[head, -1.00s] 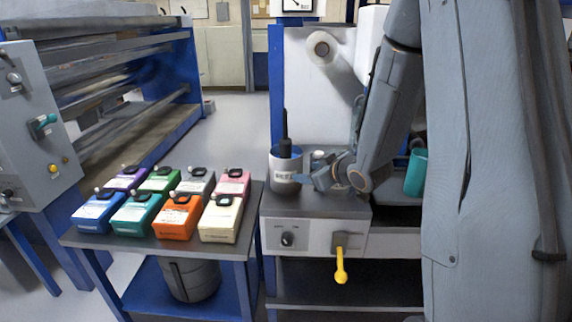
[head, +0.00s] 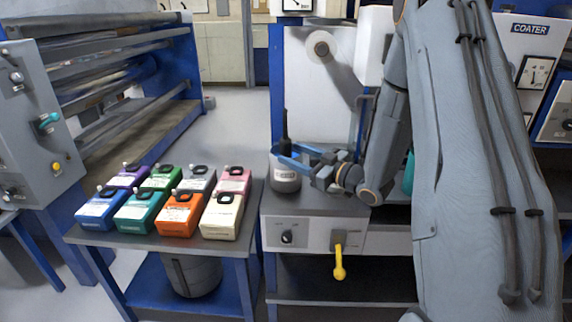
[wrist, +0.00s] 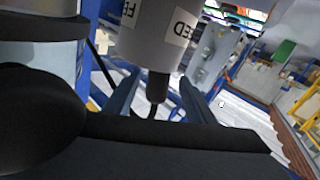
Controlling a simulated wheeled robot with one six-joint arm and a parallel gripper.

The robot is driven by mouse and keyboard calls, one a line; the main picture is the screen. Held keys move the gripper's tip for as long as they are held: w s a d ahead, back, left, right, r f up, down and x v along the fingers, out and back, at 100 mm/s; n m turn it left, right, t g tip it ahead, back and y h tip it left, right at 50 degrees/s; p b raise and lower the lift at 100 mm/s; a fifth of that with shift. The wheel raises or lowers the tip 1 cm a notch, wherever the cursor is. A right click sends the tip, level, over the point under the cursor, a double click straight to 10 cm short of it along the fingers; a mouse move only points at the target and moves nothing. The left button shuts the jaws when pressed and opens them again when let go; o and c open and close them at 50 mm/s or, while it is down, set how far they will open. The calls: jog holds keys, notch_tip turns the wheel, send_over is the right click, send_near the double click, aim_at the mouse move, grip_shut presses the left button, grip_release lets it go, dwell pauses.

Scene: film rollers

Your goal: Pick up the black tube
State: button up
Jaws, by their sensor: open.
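The black tube (head: 285,124) stands upright in a grey cup (head: 285,183) on the machine's top, with its lower part hidden. My gripper (head: 279,153) is open at the cup's rim, its blue fingers pointing left around the tube's level. In the wrist view, which looks upside down, the black tube (wrist: 157,88) sticks out of the labelled cup (wrist: 150,45). It shows between my gripper's two blue fingers (wrist: 158,100), apart from both as far as I can see.
A table (head: 150,243) at left holds several coloured boxes. A yellow-handled lever (head: 340,262) hangs on the machine's front. A teal cup (head: 408,175) is partly hidden behind my arm. A white panel with a roller (head: 322,48) stands behind the cup.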

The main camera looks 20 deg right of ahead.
aim_at(285, 149)
jog(key=p+x, duration=0.1)
jog(key=x, duration=0.3)
jog(key=shift+w+r, duration=0.1)
jog(key=shift+c, duration=0.3)
jog(key=c, duration=1)
jog(key=shift+r, duration=0.1)
